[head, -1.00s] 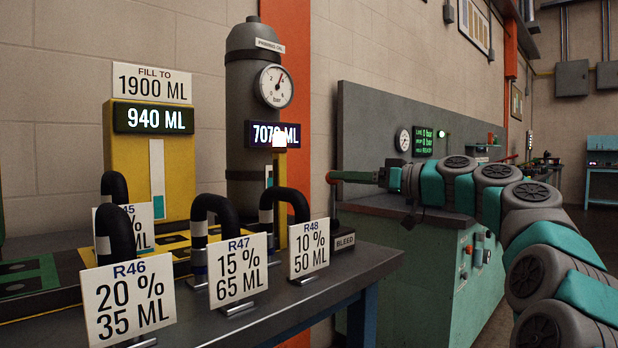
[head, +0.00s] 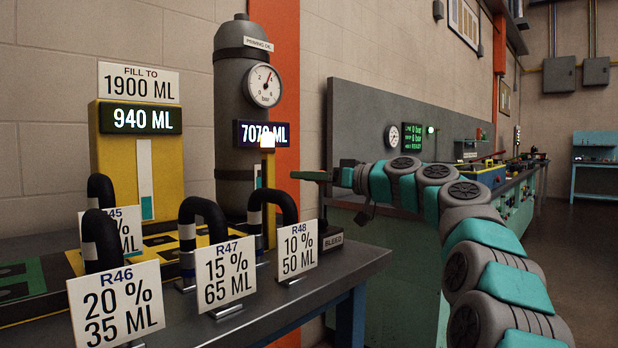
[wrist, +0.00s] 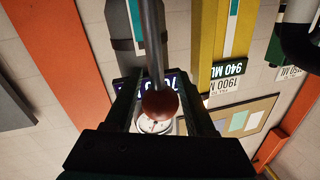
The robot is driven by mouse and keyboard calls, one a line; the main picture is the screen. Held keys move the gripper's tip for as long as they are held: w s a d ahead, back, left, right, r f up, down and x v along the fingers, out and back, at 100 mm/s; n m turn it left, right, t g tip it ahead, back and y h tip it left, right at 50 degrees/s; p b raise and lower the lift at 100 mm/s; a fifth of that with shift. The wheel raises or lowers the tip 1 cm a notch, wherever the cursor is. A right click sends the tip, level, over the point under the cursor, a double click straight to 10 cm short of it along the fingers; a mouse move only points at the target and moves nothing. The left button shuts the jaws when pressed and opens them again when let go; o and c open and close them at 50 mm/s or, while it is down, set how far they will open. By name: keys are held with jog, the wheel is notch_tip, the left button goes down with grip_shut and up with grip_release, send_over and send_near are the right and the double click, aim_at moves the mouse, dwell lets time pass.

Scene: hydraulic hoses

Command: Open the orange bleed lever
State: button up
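The bleed lever shows in the wrist view as a grey rod with a reddish-orange ball knob (wrist: 160,103). The knob appears between the fingers of my gripper (wrist: 158,90), with a gap on each side; I cannot tell how deep it sits. My gripper (head: 305,176) also shows in the head view, pointing left in front of the orange pillar, above the BLEED sign (head: 333,240). The knob cannot be made out there, as the gripper and the orange background mask it.
Black hoses with plates R46 (head: 116,303), R47 (head: 226,273) and R48 (head: 297,248) stand on the dark bench (head: 350,266). Behind are the yellow tank (head: 110,165), reading 940 ML, and the grey priming oil cylinder (head: 228,105). A grey panel (head: 355,110) stands behind my arm.

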grip_shut()
dwell(1.1)
